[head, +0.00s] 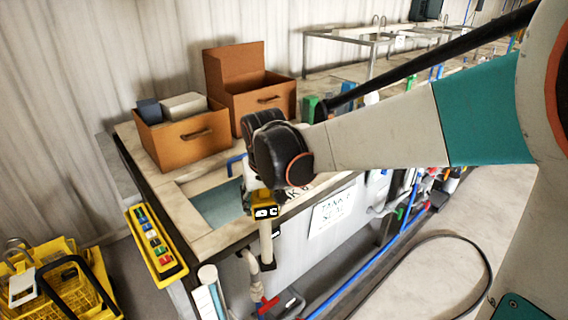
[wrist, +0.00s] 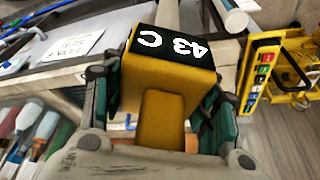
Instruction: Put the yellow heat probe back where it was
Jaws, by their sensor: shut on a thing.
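The yellow heat probe (wrist: 160,75) fills the middle of the wrist view. Its black display reads 43 C. My gripper (wrist: 163,92) is shut on it, with one teal-padded finger on each side. In the head view the probe (head: 264,209) shows below my dark wrist, at the front rim of the dip tank (head: 222,203). A pale tube drops below it along the tank's front to a black clip; I cannot tell whether the tube is part of the probe. My wrist and arm hide most of the gripper in the head view.
Two brown boxes (head: 188,138) (head: 262,102) stand on the tank top behind my wrist. A yellow button strip (head: 156,243) hangs at the tank's left end, near yellow baskets (head: 50,285). A paper sign (head: 332,213) and blue pipe (head: 362,265) are along the front.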

